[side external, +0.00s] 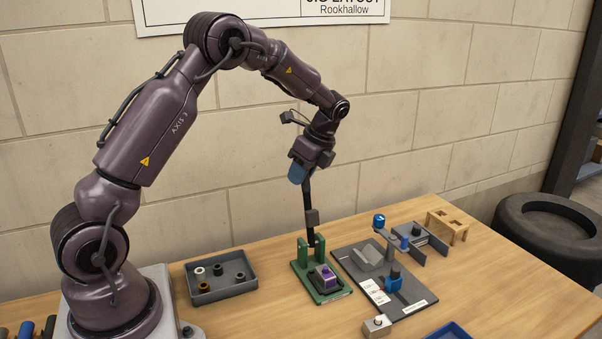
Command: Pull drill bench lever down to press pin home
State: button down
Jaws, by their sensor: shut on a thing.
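A green lever press (304,251) stands on the table in the middle of the view. Its black lever (308,200) rises nearly upright from the green bracket, leaning slightly left, with a dark block partway along it. A purple block (325,273) sits on the green base plate in front of the bracket. A small dark part shows at this block, but I cannot tell whether it is the pin or how deep it sits.
A grey tray (248,287) with several small rings stands left of the press. A dark fixture plate (418,302) with a blue clamp lies close on the right.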

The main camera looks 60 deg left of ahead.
jog(key=shift+d, duration=0.15)
jog(key=shift+d+r+y, duration=0.15)
jog(key=shift+d+y, duration=0.25)
jog(key=shift+d, duration=0.15)
jog(key=d+f+n+y, duration=0.1)
jog(key=d+y, duration=0.6)
jog(key=d, duration=0.4)
jog(key=d+f+n+g+y, duration=0.3)
jog(key=d+f+y, duration=0.6)
jog(key=f, duration=0.2)
jog(key=shift+f, duration=0.1)
jog(key=c, duration=1)
grip_release()
jog(key=shift+o, duration=0.2)
